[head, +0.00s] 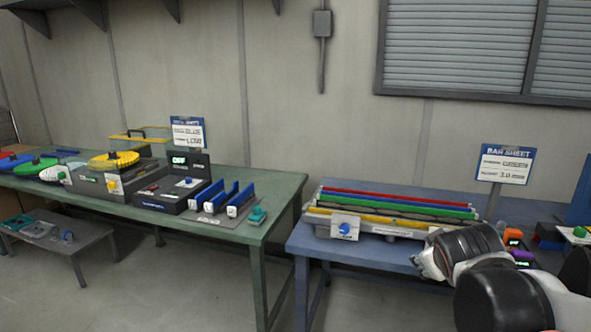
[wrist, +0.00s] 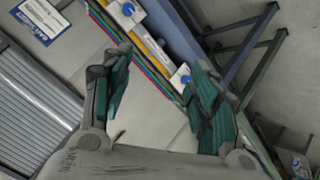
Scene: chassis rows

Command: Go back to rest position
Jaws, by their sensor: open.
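My gripper (wrist: 160,92) shows in the wrist view with its two teal-padded fingers spread wide. Nothing is held between them. Beyond the fingers are the coloured bars and the edge of the blue bench, seen tilted and at a distance. In the head view my arm reaches in from the lower right, in front of the blue bench (head: 400,260). I cannot make out the fingers there.
A rack of red, blue, green and yellow bars (head: 390,205) lies on the blue bench, with a bar sheet sign (head: 504,165) behind. The green bench (head: 270,190) at left carries reels, a control box (head: 187,160) and blue holders. Floor shows between the benches.

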